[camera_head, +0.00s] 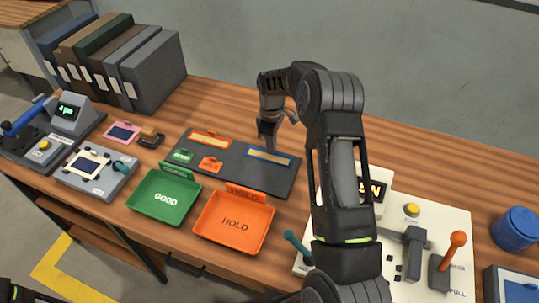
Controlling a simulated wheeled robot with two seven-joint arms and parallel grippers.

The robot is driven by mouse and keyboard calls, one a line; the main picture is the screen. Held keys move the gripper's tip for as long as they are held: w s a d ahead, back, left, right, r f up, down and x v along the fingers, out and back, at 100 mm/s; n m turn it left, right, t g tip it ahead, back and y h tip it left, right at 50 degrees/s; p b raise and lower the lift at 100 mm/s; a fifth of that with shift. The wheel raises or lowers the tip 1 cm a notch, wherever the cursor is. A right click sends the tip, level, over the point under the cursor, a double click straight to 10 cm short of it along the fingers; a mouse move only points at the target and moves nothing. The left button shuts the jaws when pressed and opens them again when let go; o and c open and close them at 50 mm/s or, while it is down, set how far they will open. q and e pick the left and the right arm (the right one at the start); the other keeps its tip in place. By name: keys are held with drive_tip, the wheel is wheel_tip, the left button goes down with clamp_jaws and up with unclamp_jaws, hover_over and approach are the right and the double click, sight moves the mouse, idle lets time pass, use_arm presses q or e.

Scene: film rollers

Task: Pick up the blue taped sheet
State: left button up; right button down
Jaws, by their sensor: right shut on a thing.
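The blue taped sheet (281,158) is a narrow strip with a blue border and a tan middle. It is at the right part of the dark mat (246,174). My right gripper (268,146) points down at the sheet's far edge, shut on it. The fingertips are small here, and I cannot tell whether the sheet is lifted off the mat. A similar strip with an orange border (210,140) lies at the mat's far left.
A green GOOD tray (165,217) and an orange HOLD tray (235,245) stand in front of the mat. Binders (150,80) stand at the back left. A white panel with levers (455,215) is to the right, partly behind my right arm. Bare wood lies behind the mat.

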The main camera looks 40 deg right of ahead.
drive_tip(key=shift+r, duration=0.1)
idle(0.8)
wheel_tip(320, 180, up, 10)
drive_tip(key=b, duration=0.2)
idle(0.7)
drive_tip(key=s+a+m, duration=0.2)
drive_tip(key=a+m, duration=0.1)
drive_tip(key=a, duration=0.8)
drive_tip(key=s+a+r+m, duration=0.1)
drive_tip(key=a+m, duration=0.3)
drive_tip(key=a, duration=0.8)
drive_tip(key=shift+s, duration=0.5)
